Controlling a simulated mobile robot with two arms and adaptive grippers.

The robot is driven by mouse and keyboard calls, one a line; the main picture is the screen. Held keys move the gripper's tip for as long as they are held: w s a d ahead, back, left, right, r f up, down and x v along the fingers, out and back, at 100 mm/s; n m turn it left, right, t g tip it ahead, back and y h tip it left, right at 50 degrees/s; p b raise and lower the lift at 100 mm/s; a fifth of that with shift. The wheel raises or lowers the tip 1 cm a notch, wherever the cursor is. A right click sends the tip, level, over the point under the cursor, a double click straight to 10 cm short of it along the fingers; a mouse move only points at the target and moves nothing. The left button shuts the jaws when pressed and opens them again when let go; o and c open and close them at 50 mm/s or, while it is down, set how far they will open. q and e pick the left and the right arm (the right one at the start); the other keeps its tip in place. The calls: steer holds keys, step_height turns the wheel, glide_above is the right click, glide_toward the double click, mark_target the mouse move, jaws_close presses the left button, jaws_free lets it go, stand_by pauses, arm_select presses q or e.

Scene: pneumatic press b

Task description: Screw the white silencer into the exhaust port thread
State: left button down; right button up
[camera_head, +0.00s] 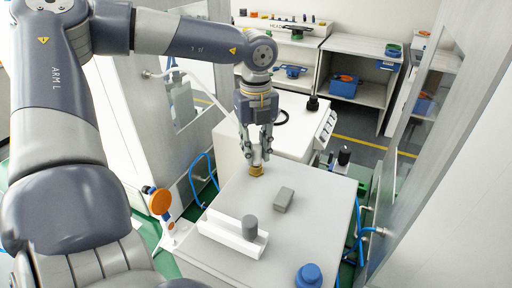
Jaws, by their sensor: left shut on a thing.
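My left gripper (258,158) points down over the back part of a light grey cabinet top. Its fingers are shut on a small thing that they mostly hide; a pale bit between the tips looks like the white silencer. A brass-coloured fitting (257,171) shows right under the fingertips, on or just above the cabinet top (320,230). I cannot tell whether it is the exhaust port thread or part of the held thing, nor whether any threads are engaged. My right gripper is not in view.
On the cabinet top are a grey block (284,199), a white bar-shaped unit (233,234) with a grey cylinder (250,227), and a blue knob (309,275). An orange disc (160,202) stands at left. Shelves (360,75) with blue bins are behind.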

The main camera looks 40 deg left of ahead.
arm_select(q)
steer(key=m, duration=1.2)
steer(key=c, duration=1.6)
jaws_free()
steer(key=shift+c, duration=0.2)
steer(key=shift+o, duration=0.3)
